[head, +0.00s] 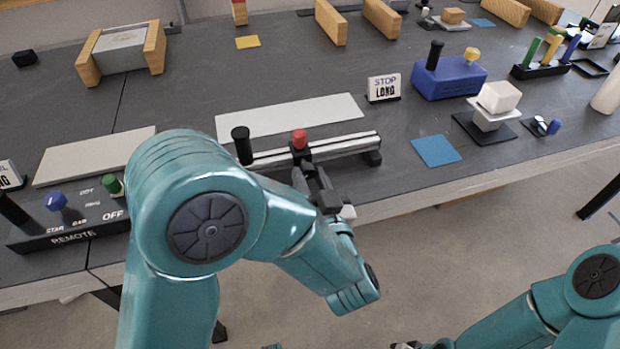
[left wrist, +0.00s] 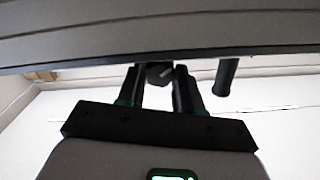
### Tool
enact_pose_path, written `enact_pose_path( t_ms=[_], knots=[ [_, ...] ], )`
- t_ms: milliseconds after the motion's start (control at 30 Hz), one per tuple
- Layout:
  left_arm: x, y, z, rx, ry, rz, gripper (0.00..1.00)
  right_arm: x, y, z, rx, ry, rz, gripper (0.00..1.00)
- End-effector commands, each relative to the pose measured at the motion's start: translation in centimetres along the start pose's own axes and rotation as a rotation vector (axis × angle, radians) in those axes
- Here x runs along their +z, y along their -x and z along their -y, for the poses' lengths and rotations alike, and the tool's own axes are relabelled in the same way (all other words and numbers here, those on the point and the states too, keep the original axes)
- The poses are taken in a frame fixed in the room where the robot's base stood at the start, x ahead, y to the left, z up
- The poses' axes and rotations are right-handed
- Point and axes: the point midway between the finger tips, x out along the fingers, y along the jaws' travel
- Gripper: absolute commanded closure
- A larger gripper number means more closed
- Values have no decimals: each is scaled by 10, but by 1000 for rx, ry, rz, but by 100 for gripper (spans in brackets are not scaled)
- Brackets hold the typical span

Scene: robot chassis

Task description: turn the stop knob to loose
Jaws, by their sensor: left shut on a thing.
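A rail stop (head: 318,148) with silver bars lies along the bench's front edge. A red cap (head: 299,138) stands on its black slider, and a black post (head: 241,145) stands at its left end. My left gripper (head: 313,182) reaches in at the slider's front side, below the red cap. In the left wrist view a dark round knob (left wrist: 158,75) with a pale mark sits between the fingers of my left gripper (left wrist: 159,88), which is shut on it. In the head view that knob is hidden by the gripper. My right arm shows at the lower right; its jaws are not clear.
A sign reading "STOP LONG" (head: 384,88) stands behind the rail. A pale plate (head: 290,115) lies behind it, and a blue square (head: 436,151) lies to its right.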

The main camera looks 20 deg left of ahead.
Motion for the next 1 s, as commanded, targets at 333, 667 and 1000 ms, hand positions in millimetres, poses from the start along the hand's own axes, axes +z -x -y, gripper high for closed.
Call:
enact_pose_path(
  t_ms=[333, 667, 1000],
  knots=[
    [4, -1, -2, 0, 176, 0, 96, 0, -21, -8, 0, 0, 0, 57],
    [5, -1, -2, 0, 483, -1, 96, -1, -53, -19, 0, 0, 0, 57],
    [4, -1, -3, 1, 759, 0, 96, -2, -80, -29, 0, 0, 0, 57]
  ],
)
